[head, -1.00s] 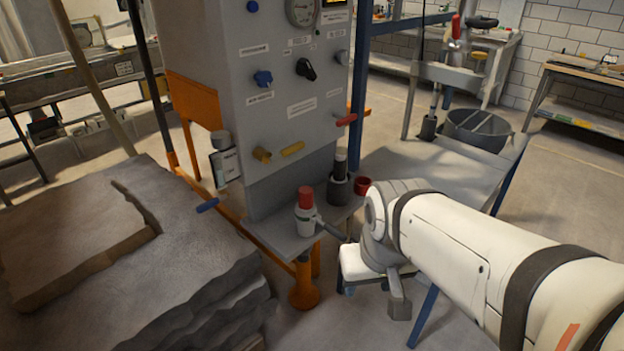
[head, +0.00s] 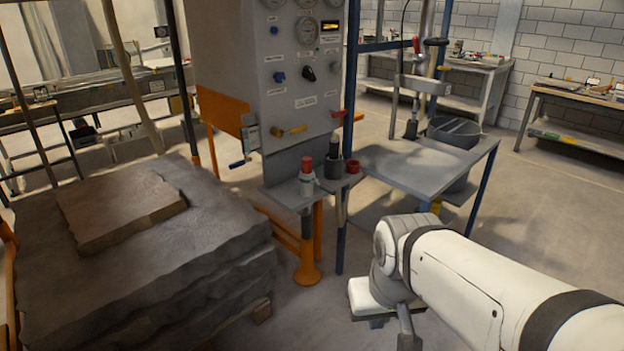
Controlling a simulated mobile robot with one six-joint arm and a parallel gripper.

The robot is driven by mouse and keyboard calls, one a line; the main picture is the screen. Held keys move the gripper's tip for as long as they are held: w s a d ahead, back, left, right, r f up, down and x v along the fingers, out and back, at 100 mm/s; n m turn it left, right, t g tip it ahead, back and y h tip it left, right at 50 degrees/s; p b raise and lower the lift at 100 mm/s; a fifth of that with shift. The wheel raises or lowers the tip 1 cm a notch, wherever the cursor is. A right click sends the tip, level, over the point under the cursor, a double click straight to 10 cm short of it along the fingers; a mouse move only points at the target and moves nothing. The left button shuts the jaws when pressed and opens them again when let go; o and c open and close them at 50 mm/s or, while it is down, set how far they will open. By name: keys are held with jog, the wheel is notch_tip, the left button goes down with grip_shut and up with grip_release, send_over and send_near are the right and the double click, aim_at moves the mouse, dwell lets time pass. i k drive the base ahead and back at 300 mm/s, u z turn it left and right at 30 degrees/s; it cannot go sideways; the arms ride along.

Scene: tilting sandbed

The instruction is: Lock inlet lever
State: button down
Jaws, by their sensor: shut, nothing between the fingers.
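The grey control panel (head: 288,85) stands at the middle. A yellow lever (head: 293,130) lies roughly level low on its front, and a red lever (head: 338,113) sits at its right edge. A blue handle (head: 238,163) sticks out at the panel's lower left. The labels are too small to read, so I cannot tell which is the inlet lever. My gripper (head: 375,320) shows only partly below my white wrist, low in the picture, in front of the panel and apart from it. It is shut and empty.
A small shelf (head: 288,197) below the panel holds a red-capped item (head: 307,172), a dark cylinder (head: 334,165) and a red cup (head: 353,166). A grey table (head: 415,172) stands to the right. Open floor lies at the right.

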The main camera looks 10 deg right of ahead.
aim_at(326, 188)
jog(key=u, duration=0.45)
jog(key=i, duration=1.75)
jog(key=z, duration=0.4)
jog(key=k, duration=0.9)
jog(key=z, duration=0.15)
jog(key=i, duration=0.9)
jog(key=u, duration=0.05)
